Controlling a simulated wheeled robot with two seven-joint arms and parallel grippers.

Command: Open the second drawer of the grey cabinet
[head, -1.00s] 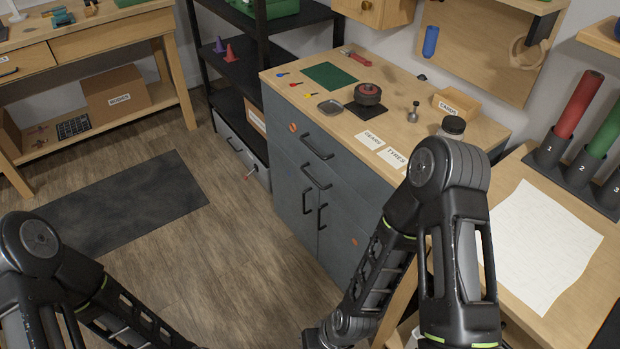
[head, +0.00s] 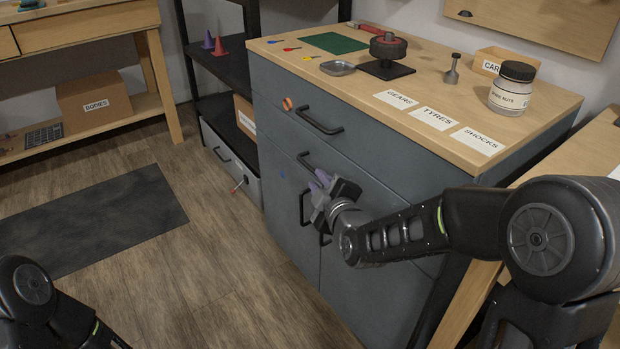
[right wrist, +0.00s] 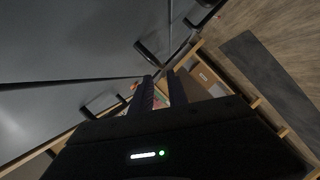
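The grey cabinet (head: 350,170) stands at the centre with its drawers and doors shut. The top drawer has a dark bar handle (head: 320,121); the second drawer's handle (head: 308,162) is just below it, partly hidden by my right gripper. My right gripper (head: 318,186) is at the cabinet front, beside and slightly below that second handle. In the right wrist view its two fingers (right wrist: 160,84) are apart with nothing seen between them, and bar handles show ahead (right wrist: 150,52) and to the left (right wrist: 100,102). I cannot tell whether they touch. My left gripper is out of view.
Two upright door handles (head: 302,207) lie just below the second drawer. The cabinet top carries a jar (head: 512,88), a black and red round part (head: 388,48) and labels. A wooden table (head: 570,150) adjoins on the right. Floor in front is clear.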

